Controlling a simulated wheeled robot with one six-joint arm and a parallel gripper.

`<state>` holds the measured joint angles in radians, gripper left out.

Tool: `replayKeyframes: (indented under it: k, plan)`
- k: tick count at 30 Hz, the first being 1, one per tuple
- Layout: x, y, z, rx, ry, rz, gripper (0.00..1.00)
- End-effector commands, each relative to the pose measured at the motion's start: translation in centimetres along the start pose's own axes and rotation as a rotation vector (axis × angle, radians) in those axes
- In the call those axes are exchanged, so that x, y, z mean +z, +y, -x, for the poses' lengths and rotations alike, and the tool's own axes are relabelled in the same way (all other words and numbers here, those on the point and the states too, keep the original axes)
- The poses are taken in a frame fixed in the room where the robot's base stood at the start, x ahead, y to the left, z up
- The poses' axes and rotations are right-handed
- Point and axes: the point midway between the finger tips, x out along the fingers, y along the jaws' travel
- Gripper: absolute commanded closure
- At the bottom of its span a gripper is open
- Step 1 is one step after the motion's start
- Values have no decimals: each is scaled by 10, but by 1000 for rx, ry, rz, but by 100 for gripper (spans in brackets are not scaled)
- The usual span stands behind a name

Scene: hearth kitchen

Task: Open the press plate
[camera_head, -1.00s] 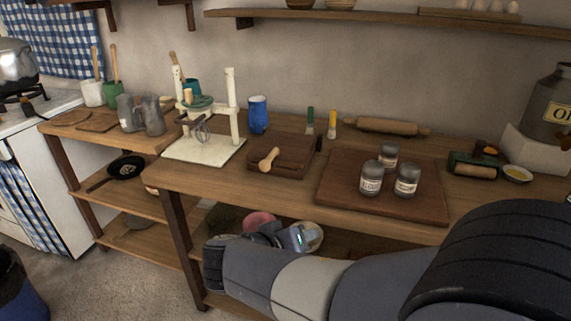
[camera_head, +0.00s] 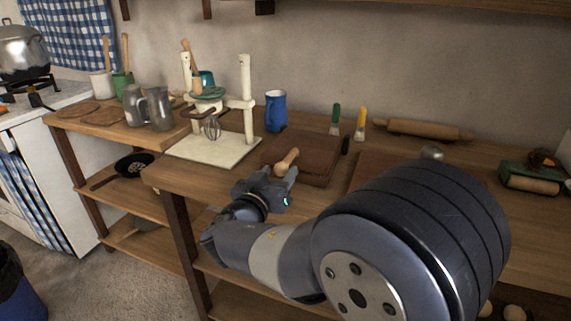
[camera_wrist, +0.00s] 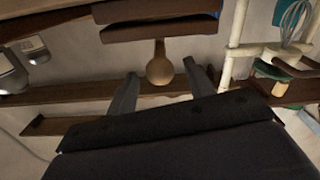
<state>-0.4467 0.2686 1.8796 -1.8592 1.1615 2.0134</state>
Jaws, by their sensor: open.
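The press is a pair of dark brown wooden slabs (camera_head: 318,158) lying flat, one on the other, on the worktop. A pale wooden handle with a rounded end (camera_head: 287,161) sticks out from its front edge. In the wrist view, the slabs (camera_wrist: 155,14) are at the top and the handle (camera_wrist: 160,66) points toward me. My gripper (camera_head: 284,177) is in front of the handle, near the worktop's front edge. In the wrist view, my gripper (camera_wrist: 160,76) is open, its fingers on either side of the handle's rounded end with gaps showing. I cannot tell their exact depth.
A cream stand (camera_head: 246,105) with a whisk is left of the press, and a blue mug (camera_head: 276,111) is behind. Brushes (camera_head: 361,123) and a rolling pin (camera_head: 422,131) lie along the back. My arm hides much of the board (camera_head: 372,165) at right.

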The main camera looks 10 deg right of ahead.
Motion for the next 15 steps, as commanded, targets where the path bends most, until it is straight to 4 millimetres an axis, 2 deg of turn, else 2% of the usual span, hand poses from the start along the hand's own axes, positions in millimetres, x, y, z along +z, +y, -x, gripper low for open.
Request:
replayKeyframes:
  k: [1, 6, 10, 15]
  plan:
    - [0, 1, -10, 5, -2, 1, 50]
    - [0, 0, -34, 3, -2, 2, 50]
    - [0, 1, -45, 2, -2, 1, 50]
    - [0, 0, -49, -1, -2, 1, 50]
